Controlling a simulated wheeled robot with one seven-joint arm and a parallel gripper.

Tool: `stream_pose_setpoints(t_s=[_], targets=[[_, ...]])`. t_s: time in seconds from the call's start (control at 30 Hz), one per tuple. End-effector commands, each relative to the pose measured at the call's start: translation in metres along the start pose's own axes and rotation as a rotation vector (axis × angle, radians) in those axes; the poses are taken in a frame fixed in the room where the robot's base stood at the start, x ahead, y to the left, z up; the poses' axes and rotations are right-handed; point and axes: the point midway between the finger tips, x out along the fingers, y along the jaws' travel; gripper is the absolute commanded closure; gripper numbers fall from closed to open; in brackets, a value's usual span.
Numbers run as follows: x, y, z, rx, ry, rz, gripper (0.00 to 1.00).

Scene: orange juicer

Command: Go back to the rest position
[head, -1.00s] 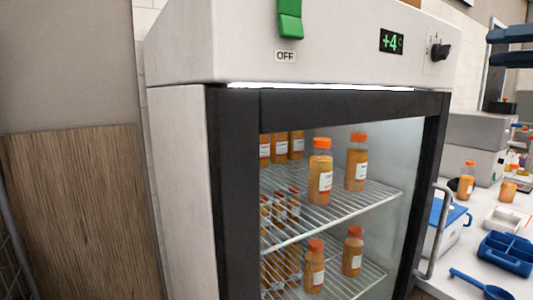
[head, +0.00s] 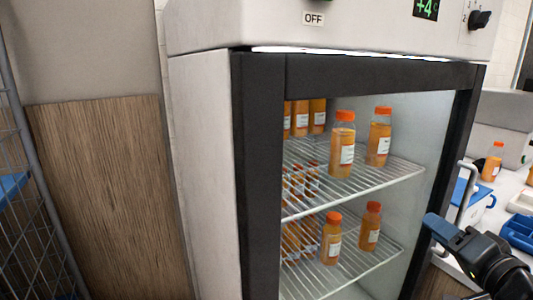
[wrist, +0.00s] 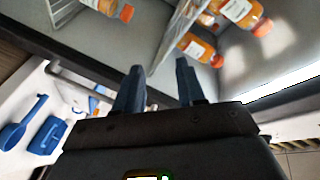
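My gripper (head: 440,230) is at the lower right of the head view, beside the right edge of the fridge front. Only one blue finger and part of the dark wrist show there. In the wrist view my gripper (wrist: 158,80) has its two fingers apart with nothing between them, so it is open and empty. The fridge (head: 200,150) stands in front of me with a black-framed front. Juice bottles with orange caps, such as a front one (head: 343,140), stand on its wire shelves. Bottles (wrist: 197,47) also show in the wrist view.
A metal door handle (head: 467,185) is close to my gripper. A white counter at the right holds a juice bottle (head: 493,162) and a blue tray (head: 518,232); a blue ladle (wrist: 20,128) shows in the wrist view. A wire rack (head: 35,200) stands at the far left.

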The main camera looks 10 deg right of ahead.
Motion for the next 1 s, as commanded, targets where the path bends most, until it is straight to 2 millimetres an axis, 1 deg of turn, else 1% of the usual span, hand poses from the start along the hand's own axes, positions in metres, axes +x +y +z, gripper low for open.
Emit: stream_pose_setpoints(t_s=[0.03, 0.1, 0.17, 0.2, 0.27, 0.3, 0.37, 0.5, 0.57, 0.7, 0.83, 1.0], targets=[[-0.011, 0.009, 0.024, -0.012, -0.007, 0.025, 0.61], [-0.026, 0.018, 0.049, -0.038, -0.004, 0.053, 0.61], [-0.040, 0.026, 0.069, -0.065, -0.002, 0.077, 0.61], [-0.051, 0.030, 0.082, -0.084, -0.003, 0.092, 0.61], [-0.067, 0.035, 0.101, -0.114, -0.006, 0.113, 0.61], [-0.078, 0.038, 0.112, -0.138, -0.007, 0.126, 0.61], [-0.096, 0.042, 0.129, -0.173, -0.011, 0.143, 0.61], [-0.141, 0.047, 0.161, -0.264, -0.026, 0.176, 0.61], [-0.161, 0.048, 0.172, -0.308, -0.034, 0.185, 0.61], [-0.209, 0.045, 0.194, -0.416, -0.059, 0.198, 0.61], [-0.254, 0.039, 0.207, -0.520, -0.085, 0.194, 0.61], [-0.309, 0.024, 0.214, -0.663, -0.123, 0.166, 0.61]])
